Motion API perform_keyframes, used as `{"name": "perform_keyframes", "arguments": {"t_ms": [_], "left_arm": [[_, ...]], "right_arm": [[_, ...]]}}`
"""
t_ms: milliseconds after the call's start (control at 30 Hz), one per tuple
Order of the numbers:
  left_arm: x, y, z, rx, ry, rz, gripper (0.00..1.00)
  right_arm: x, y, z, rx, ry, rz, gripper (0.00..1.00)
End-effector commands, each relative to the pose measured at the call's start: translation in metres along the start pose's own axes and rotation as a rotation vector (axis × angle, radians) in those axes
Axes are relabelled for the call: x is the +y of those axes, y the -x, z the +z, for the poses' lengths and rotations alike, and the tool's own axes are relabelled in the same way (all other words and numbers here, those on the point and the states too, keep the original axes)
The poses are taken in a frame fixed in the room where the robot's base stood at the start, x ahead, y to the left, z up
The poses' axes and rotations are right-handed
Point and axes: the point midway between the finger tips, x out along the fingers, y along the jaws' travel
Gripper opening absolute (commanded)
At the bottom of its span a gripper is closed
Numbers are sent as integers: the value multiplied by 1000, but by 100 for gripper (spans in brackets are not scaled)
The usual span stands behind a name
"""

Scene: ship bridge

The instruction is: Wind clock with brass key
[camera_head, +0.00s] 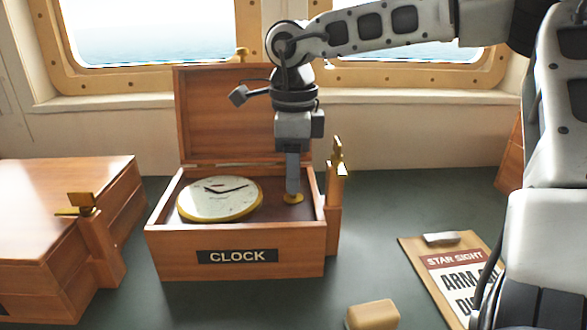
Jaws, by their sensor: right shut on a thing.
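The clock (219,199) has a pale dial with dark hands and a brass rim. It lies face up at the left in an open wooden box (170,246) labelled CLOCK. My right gripper (292,190) points straight down into the right side of this box, beside the clock. It is shut on a small brass piece (293,199), seemingly the brass key, low in the box. The fingers hide most of that piece, so its shape and whether it sits in a socket cannot be told. My left gripper is not in view.
The box's raised lid (222,115) stands behind my right gripper. A brass fitting (338,158) tops a post at the box's right side. A closed wooden box (65,215) is at left, a clipboard (412,252) at right, a tan block (372,314) in front.

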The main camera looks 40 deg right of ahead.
Motion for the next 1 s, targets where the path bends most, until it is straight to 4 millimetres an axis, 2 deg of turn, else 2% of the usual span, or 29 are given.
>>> {"name": "perform_keyframes", "arguments": {"t_ms": [400,867,900,967,1000], "left_arm": [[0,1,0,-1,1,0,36],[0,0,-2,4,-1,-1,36],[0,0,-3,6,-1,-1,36],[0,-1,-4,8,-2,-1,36],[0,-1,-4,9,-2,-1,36]], "right_arm": [[-1,1,0,-1,158,-3,12],[-1,1,0,-1,169,-4,12],[-1,1,0,-1,169,-4,40],[-1,1,0,-1,169,-4,56],[-1,1,0,-1,169,-3,56]]}}
